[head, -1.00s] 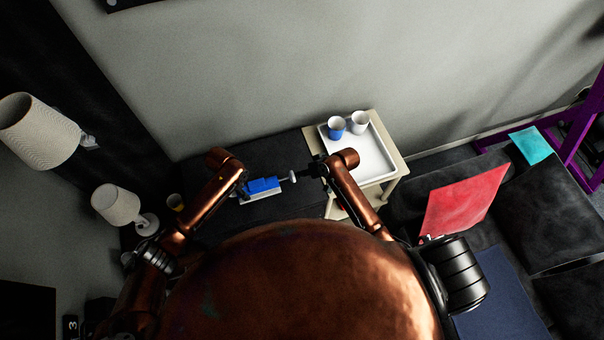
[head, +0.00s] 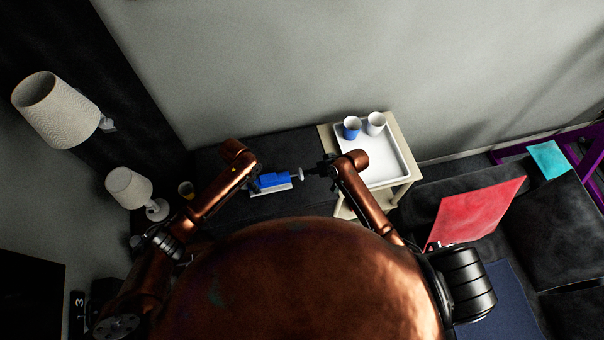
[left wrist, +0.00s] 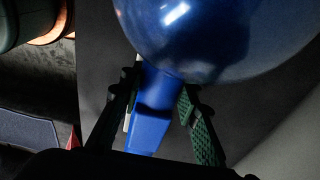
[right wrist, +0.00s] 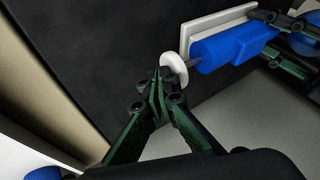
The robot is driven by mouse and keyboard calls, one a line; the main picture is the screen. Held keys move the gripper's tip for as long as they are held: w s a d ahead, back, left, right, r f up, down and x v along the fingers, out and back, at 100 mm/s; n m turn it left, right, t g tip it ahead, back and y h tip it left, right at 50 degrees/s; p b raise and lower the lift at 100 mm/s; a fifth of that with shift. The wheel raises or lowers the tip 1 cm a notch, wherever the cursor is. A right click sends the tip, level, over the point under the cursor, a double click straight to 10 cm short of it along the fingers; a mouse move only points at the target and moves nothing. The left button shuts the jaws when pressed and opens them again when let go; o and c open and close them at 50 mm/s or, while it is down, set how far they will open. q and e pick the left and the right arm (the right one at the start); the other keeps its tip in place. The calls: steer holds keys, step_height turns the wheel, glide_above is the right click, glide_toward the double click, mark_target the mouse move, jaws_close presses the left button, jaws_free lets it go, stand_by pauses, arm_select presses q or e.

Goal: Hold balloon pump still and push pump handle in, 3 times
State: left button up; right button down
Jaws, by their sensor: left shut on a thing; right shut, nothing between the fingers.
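The blue balloon pump (head: 274,181) lies along a white base plate (right wrist: 222,24) on the dark surface. Its round white handle (right wrist: 173,68) faces my right gripper, with a short piece of grey rod showing between handle and barrel. My left gripper (left wrist: 157,92) is shut on the pump's blue end, a finger on each side. A big shiny blue balloon (left wrist: 215,35) bulges just beyond those fingers. My right gripper (right wrist: 158,80) is shut and empty, its tips right at the handle's outer face; I cannot tell whether they touch it.
A side table right of the pump carries a white tray (head: 385,165) with a blue cup (head: 351,128) and a white cup (head: 376,124). Lamps (head: 128,188) stand at the left. The dark surface (head: 222,213) around the pump is mostly bare.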

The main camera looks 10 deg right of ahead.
steer(key=v, duration=1)
steer(key=shift+d, duration=0.3)
stand_by(1.1)
steer(key=w+d+m+g, duration=0.2)
steer(key=m, duration=0.7)
steer(key=w+d+r+m+g+h, duration=0.1)
steer(key=w+d+m+g, duration=0.1)
steer(key=m, duration=0.8)
steer(key=shift+w+r+g, duration=0.3)
steer(key=x, duration=1)
steer(key=shift+d+f, duration=0.1)
steer(key=shift+f, duration=0.1)
steer(key=a, duration=0.2)
steer(key=shift+a+r, duration=0.15)
steer(key=shift+a, duration=0.8)
